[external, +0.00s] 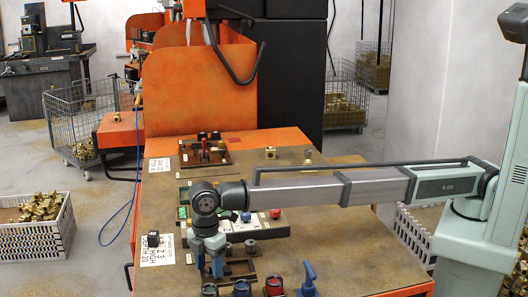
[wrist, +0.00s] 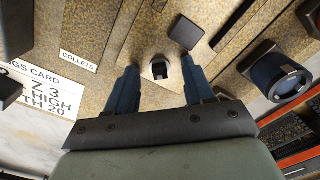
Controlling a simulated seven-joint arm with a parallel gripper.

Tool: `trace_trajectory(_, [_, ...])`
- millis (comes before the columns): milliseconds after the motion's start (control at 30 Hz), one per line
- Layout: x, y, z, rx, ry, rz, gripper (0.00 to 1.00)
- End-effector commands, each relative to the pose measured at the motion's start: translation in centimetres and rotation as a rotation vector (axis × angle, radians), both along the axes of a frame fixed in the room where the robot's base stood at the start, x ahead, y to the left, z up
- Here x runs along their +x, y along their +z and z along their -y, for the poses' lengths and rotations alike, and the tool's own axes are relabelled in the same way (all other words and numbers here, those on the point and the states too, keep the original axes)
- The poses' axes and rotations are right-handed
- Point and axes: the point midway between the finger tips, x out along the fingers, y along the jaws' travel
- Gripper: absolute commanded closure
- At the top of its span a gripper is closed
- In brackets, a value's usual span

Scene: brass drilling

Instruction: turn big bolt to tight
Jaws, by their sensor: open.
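My gripper (external: 208,267) points down over the front left of the bench, its two blue fingers apart. In the wrist view my gripper (wrist: 159,68) is open, with a small dark-and-pale fitting (wrist: 160,68) showing between the fingertips. I cannot tell if the fingers touch it or how far below it lies. A dark square-headed piece (wrist: 186,32) is just beyond the right fingertip. No piece is clearly identifiable as the big bolt, and its tightness cannot be read. In the external view my gripper partly hides the brown fixture (external: 240,268) beside it.
Blue-rimmed (external: 241,288) and red-topped (external: 273,287) round pieces and a blue handle (external: 307,278) stand along the front edge. A settings card (external: 157,250) lies left. Two dark knobs, one of them (external: 251,246), stand behind the fixture. The bench's right side is largely clear.

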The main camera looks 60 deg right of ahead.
Motion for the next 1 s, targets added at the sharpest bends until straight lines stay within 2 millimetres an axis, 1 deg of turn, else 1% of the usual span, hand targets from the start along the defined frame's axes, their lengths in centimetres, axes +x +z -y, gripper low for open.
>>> trace_trajectory(67, [0.00, 0.02, 0.00, 0.000, 0.000, 0.000, 0.47])
trace_trajectory(100, [0.00, 0.03, 0.00, 0.000, 0.000, 0.000, 0.49])
trace_trajectory(633, [0.00, 0.06, 0.00, 0.000, 0.000, 0.000, 1.00])
trace_trajectory(767, [0.00, 0.06, 0.00, 0.000, -0.008, 0.000, 1.00])
trace_trajectory(1000, [0.01, 0.07, 0.00, 0.000, -0.120, 0.000, 1.00])
